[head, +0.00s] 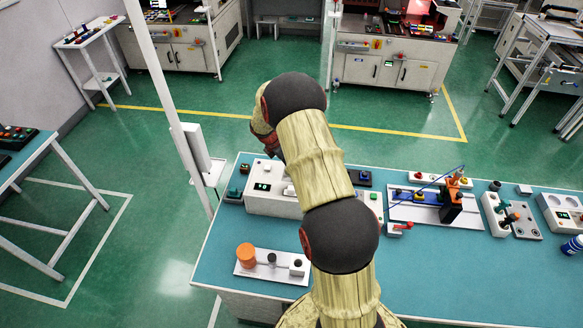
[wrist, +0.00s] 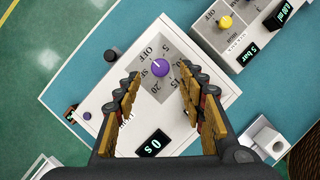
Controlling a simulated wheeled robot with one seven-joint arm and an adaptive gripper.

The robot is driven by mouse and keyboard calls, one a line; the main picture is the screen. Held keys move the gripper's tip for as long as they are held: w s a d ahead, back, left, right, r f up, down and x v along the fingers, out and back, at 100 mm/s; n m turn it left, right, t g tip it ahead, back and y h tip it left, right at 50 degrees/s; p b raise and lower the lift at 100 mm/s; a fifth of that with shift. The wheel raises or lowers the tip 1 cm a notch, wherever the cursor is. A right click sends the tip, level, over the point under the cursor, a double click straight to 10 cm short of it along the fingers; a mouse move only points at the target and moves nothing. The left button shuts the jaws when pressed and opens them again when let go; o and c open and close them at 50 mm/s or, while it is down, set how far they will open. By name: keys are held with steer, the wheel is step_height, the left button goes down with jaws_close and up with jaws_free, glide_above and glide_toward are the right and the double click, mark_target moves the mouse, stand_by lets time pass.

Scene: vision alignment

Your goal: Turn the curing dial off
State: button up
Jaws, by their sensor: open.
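The purple dial (wrist: 160,66) sits on a grey scale plate on top of a white box (wrist: 100,97) in the wrist view. Around it I read OFF, 5, 15 and 20. A pale mark on the dial appears to point to the upper left, but I cannot tell its exact setting. The box's display (wrist: 153,143) reads "0 s". My gripper (wrist: 159,72) is open, its fingers apart on the left and right of the dial. In the head view the white box (head: 262,202) stands on the teal bench, and my arm hides the dial.
In the head view, a white plate with an orange cylinder (head: 246,254) is at the bench front. More fixtures and a blue can (head: 572,245) stand to the right.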

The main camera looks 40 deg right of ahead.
steer(key=v, duration=0.8)
stand_by(0.4)
steer(key=s+a+r+m+t+y+b, duration=0.1)
steer(key=s+a+r+m+b, duration=0.3)
steer(key=s+a, duration=0.6)
steer(key=s+a+r+m+t+y+b, duration=0.2)
steer(key=s+a+r+m+t+b, duration=0.1)
steer(key=s+a+m, duration=0.4)
steer(key=s+a+r+m+t+y+b, duration=0.1)
steer(key=s+a+r+m+b, duration=0.4)
steer(key=s+a, duration=0.9)
steer(key=m+t+b, duration=0.1)
steer(key=b, duration=0.1)
steer(key=shift+b, duration=0.35)
